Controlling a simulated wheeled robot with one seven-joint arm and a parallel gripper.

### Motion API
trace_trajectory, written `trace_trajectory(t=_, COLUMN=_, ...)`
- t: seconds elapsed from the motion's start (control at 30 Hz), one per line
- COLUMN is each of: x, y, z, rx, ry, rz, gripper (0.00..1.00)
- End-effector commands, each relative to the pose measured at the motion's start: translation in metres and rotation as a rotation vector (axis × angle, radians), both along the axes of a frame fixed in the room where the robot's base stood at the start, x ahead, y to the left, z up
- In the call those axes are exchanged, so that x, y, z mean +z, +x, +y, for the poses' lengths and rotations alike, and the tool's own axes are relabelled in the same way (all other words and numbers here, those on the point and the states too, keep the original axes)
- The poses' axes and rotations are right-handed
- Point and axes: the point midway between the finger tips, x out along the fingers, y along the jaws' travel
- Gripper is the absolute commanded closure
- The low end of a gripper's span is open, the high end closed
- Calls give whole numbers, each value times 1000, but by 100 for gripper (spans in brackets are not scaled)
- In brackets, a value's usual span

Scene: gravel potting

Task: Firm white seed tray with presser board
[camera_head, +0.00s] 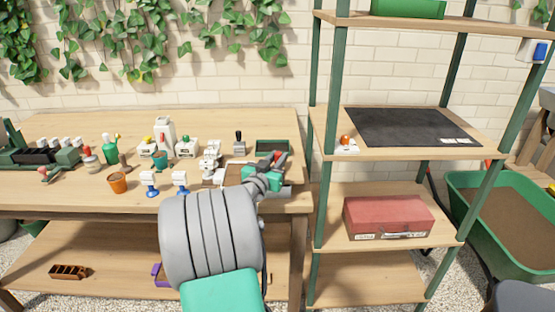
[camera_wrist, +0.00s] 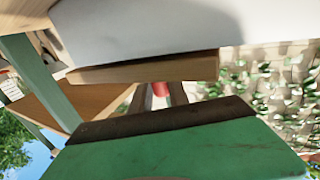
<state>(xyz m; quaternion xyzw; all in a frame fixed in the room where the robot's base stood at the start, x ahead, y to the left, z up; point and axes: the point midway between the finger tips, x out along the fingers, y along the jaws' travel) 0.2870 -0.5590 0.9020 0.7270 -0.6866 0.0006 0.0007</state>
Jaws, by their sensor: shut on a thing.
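The wrist view appears turned over, with the work surface toward the top. A pale wooden board (camera_wrist: 140,70), which I take for the presser board, shows edge-on just beyond my gripper (camera_wrist: 161,93). My fingers look shut on its red grip; the contact is partly hidden by the green gripper body. A large white surface, likely the white seed tray (camera_wrist: 150,25), lies close against the board's far side; I cannot tell whether they touch. In the head view, my gripper (camera_head: 277,178) is at the bench's right end, and my arm hides much of the tray area.
The bench (camera_head: 60,195) holds several small pots, bottles and tools to the left. A dark green tray (camera_head: 272,147) stands behind my gripper. A shelf unit with a black mat (camera_head: 410,126) and red case (camera_head: 388,216) stands right. The bench's back strip is clear.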

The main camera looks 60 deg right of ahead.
Motion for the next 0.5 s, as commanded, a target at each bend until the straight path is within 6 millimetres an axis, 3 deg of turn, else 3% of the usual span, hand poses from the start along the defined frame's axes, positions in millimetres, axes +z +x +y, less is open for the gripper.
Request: trace_trajectory(t=0.5, x=-7, y=0, z=0, rx=0, ry=-1, rz=-1, gripper=100)
